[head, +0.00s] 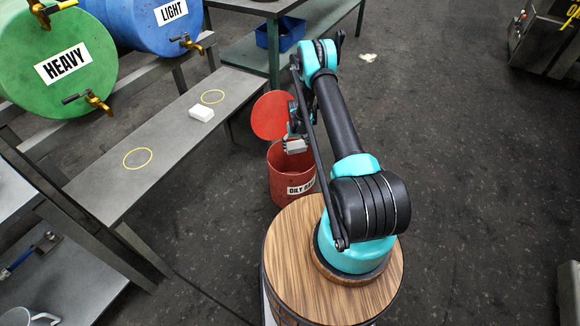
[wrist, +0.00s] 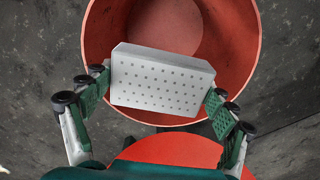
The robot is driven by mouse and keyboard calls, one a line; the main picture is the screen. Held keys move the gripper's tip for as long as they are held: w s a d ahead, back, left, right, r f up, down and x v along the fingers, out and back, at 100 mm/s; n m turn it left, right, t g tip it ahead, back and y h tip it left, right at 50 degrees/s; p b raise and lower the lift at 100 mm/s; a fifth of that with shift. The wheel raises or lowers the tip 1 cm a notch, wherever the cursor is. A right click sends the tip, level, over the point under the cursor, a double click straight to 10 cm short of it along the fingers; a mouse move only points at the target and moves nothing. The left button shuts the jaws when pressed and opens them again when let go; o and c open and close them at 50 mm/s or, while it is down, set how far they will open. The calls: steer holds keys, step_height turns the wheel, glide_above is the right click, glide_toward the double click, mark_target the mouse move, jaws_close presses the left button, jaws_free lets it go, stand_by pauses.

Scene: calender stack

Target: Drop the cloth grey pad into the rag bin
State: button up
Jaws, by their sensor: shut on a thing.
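My gripper (head: 294,136) is shut on the grey pad (wrist: 162,78), a light grey block with rows of small dark dots on its face. The wrist view shows the pad between the two green finger pads, slightly tilted. In the head view the pad (head: 296,147) is over the mouth of the rag bin (head: 285,186), a red cylinder with a partly hidden "OILY" label. Its round red lid (head: 271,116) stands open behind it. The wrist view looks into the open bin (wrist: 100,32); the part of its inside that shows looks empty.
A grey bench (head: 110,178) on the left carries a white block (head: 201,113) and two yellow rings. Green HEAVY (head: 55,60) and blue LIGHT (head: 155,22) drums are above it.

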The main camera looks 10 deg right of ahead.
steer(key=o, duration=1.1)
steer(key=shift+c, duration=0.2)
step_height(320, 180, up, 12)
